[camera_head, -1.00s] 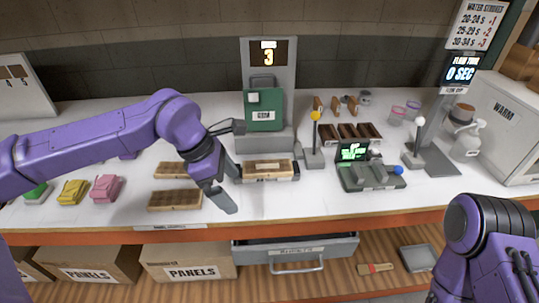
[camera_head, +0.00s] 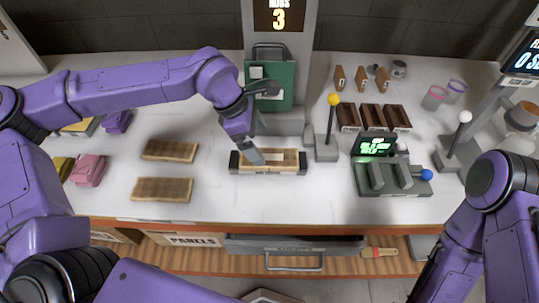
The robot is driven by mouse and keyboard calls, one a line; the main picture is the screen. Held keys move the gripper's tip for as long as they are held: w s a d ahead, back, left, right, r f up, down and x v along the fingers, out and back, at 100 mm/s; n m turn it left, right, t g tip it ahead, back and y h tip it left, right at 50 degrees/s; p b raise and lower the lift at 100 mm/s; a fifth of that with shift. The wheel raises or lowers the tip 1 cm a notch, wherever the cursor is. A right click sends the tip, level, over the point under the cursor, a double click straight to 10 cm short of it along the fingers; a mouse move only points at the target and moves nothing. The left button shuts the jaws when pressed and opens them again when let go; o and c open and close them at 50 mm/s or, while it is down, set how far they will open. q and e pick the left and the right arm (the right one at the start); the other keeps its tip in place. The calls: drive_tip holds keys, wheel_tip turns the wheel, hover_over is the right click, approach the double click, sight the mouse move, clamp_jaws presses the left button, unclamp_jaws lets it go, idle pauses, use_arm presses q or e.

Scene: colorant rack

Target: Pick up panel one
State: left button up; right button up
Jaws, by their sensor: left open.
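A pale wooden panel (camera_head: 285,158) lies flat in a dark-ended holder at the middle of the white table. Two browner wooden panels, a rear one (camera_head: 170,150) and a front one (camera_head: 163,189), lie flat to its left. I cannot tell by a label which is panel one. My left gripper (camera_head: 254,155) is open and points down at the left part of the panel in the holder. Its fingers hide some of that panel, and I cannot tell whether they touch it. My right arm shows at the lower right, but its gripper is out of view.
Behind the holder stands a grey post with a green box (camera_head: 280,85). To the right are a yellow-knobbed lever (camera_head: 333,100), dark trays (camera_head: 372,117) and a grey device with a green screen (camera_head: 375,145). The table front is clear before the holder.

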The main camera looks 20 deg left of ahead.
sight(268, 157)
use_arm(q)
drive_tip(key=p+x, duration=0.1)
drive_tip(key=x, duration=0.4)
drive_tip(key=shift+a, duration=0.2)
drive_tip(key=shift+s+d+f, duration=0.1)
drive_tip(key=shift+d+f, duration=0.05)
drive_tip(key=shift+f, duration=0.2)
drive_tip(key=c, duration=1.2)
drive_tip(key=shift+c, duration=0.4)
drive_tip(key=shift+r, duration=0.15)
